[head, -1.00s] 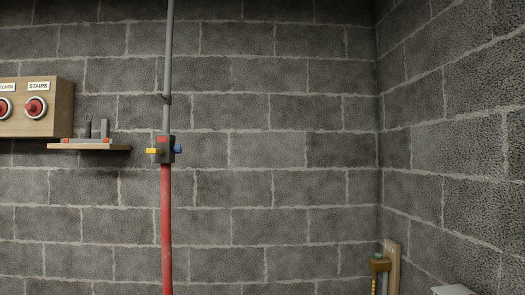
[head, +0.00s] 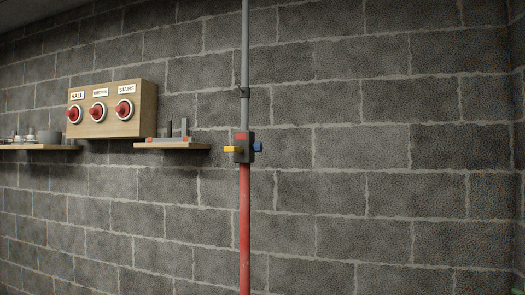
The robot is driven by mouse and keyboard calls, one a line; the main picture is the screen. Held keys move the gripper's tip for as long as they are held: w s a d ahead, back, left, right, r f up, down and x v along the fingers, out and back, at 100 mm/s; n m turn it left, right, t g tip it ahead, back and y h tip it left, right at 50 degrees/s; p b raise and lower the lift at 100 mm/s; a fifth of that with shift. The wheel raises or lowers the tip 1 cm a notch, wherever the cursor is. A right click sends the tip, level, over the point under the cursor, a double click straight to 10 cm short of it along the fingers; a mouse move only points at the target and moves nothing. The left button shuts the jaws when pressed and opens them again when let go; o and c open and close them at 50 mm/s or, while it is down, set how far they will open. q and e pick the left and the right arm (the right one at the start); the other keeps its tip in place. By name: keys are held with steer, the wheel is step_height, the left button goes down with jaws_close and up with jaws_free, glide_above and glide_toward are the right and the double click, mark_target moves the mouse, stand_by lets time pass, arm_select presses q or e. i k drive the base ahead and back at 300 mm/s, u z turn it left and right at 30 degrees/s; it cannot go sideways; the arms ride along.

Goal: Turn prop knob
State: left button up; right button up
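A dark box (head: 243,158) sits on a vertical pipe against the block wall in the head view. A yellow knob (head: 231,149) sticks out on its left side and a blue knob (head: 258,147) on its right. A red patch marks its top front. Which of these the task calls the prop knob I cannot tell. Red knobs also sit on a wooden panel, under the labels HALL (head: 73,115), a middle label too small to read surely (head: 98,112) and STAIRS (head: 124,110). Neither of my grippers is in view.
The pipe is grey above the box (head: 245,50) and red below it (head: 245,225). The wooden panel (head: 146,105) is on the wall at left. A small shelf (head: 172,145) holds grey and red parts; another shelf (head: 38,147) holds several grey items. The wall right of the pipe is bare.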

mark_target(258, 147)
steer(key=k, duration=0.5)
steer(key=u, duration=0.15)
steer(key=i, duration=0.8)
steer(key=z, duration=0.75)
steer(key=i, duration=0.6)
steer(key=z, duration=0.55)
